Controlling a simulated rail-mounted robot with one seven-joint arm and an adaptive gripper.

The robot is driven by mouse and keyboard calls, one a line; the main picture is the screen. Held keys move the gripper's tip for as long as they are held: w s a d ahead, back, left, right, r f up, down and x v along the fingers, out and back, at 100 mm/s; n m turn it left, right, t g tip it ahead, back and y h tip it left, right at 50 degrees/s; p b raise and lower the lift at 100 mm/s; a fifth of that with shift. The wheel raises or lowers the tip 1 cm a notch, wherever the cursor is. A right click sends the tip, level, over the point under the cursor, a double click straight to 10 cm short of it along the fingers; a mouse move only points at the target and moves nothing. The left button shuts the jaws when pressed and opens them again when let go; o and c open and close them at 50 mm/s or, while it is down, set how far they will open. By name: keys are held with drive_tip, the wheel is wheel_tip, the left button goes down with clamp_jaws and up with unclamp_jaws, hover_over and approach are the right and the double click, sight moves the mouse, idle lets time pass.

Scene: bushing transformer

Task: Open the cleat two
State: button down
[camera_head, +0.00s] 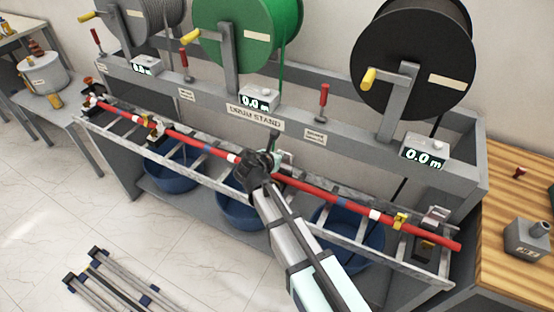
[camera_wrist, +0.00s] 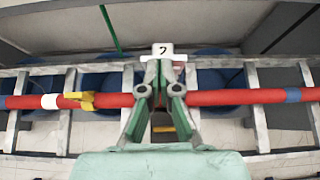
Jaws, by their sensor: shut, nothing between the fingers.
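A long red cable (camera_head: 325,190) runs along the metal ladder rack, and it crosses the wrist view (camera_wrist: 235,97). A pale cleat part with a dark numeral (camera_wrist: 162,50) stands just beyond the cable in the middle of the wrist view; the numeral looks like a 2 or 7. My gripper (camera_head: 265,160) is over the cable at mid-rack. In the wrist view its green fingers (camera_wrist: 159,80) are shut and empty, in front of the cable and numbered part. They hide much of this cleat, so I cannot tell its latch state or contact. Another cleat (camera_head: 436,215) is near the cable's right end.
Three cable drums, including a green one (camera_head: 248,35), stand above the rack on the drum stand (camera_head: 215,100). Blue basins (camera_head: 172,170) lie below. A wooden bench (camera_head: 510,220) is at right.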

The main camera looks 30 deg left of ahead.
drive_tip(key=shift+w+r, duration=0.15)
drive_tip(key=shift+w, duration=0.45)
drive_tip(key=shift+r, duration=0.15)
